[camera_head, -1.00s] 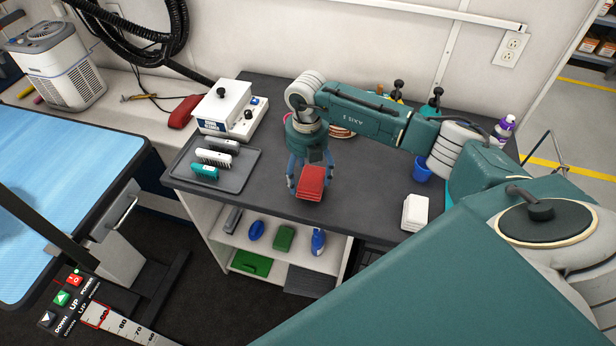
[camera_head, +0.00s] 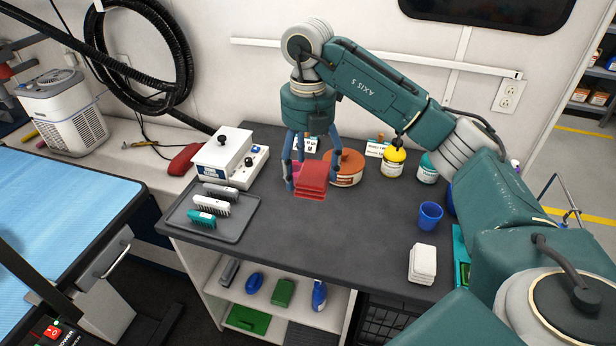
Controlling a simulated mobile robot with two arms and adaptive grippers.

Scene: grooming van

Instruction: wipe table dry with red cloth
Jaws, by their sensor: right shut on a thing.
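The folded red cloth (camera_head: 312,180) is between the fingers of my right gripper (camera_head: 313,172), which is shut on it. It appears slightly above the dark grey table top (camera_head: 340,233), though the exact gap is hard to judge. No water is clearly visible on the table top. My left gripper is not in view.
A tray (camera_head: 236,222) with brushes and a white control box (camera_head: 225,158) stand left of the cloth. A brown tub (camera_head: 347,168) and yellow jar (camera_head: 393,163) are behind. A blue cup (camera_head: 430,215) and folded white cloths (camera_head: 423,263) are at right. The table's middle is clear.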

